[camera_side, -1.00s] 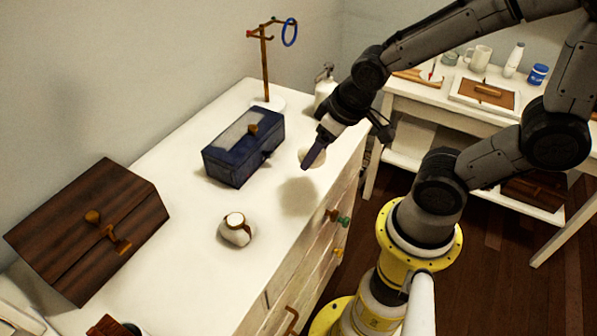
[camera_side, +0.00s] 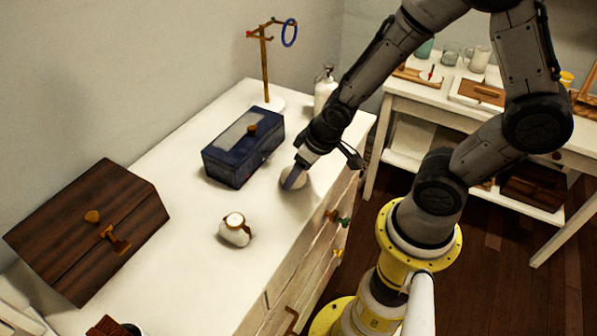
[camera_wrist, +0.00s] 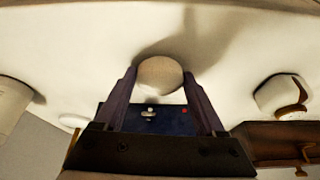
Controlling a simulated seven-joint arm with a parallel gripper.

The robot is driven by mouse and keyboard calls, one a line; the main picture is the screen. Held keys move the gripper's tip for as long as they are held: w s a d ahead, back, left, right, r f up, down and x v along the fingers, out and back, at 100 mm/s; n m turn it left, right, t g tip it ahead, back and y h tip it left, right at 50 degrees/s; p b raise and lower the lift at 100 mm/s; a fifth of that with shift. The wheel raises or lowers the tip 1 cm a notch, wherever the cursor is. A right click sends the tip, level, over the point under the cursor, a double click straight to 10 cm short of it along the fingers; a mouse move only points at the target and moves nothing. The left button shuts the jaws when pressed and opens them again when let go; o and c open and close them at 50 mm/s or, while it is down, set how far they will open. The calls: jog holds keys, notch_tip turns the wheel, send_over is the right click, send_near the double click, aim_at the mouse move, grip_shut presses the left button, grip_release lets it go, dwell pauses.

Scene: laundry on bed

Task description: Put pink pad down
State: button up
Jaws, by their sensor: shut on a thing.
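The pad (camera_wrist: 160,74) is a round, flat disc that looks pale cream more than pink. In the wrist view it sits between the two fingertips of my gripper (camera_wrist: 161,80), which is shut on it. In the side view my gripper (camera_side: 292,180) points down low over the white dresser top, right of the blue box. The pad (camera_side: 300,176) shows there partly behind the finger. It is very close to the surface; I cannot tell whether it touches.
The blue box (camera_side: 243,150) stands just left of my gripper. A white jar with a brown band (camera_side: 235,231), a dark wooden box (camera_side: 90,230), a ring stand (camera_side: 265,65) and a white bottle (camera_side: 325,90) also stand on the dresser (camera_side: 185,215). Its right edge is close.

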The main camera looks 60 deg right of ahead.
jog(key=shift+f, duration=0.15)
jog(key=o, duration=1.2)
jog(key=shift+c, duration=0.2)
jog(key=shift+s+r, duration=0.1)
jog(key=shift+r, duration=0.35)
jog(key=s+r, duration=0.6)
jog(key=r, duration=0.3)
jog(key=s+r+t, duration=0.1)
jog(key=s+r, duration=0.4)
jog(key=r, duration=0.5)
jog(key=shift+s+a+n, duration=0.15)
jog(key=shift+s+n, duration=0.2)
jog(key=shift+n, duration=0.05)
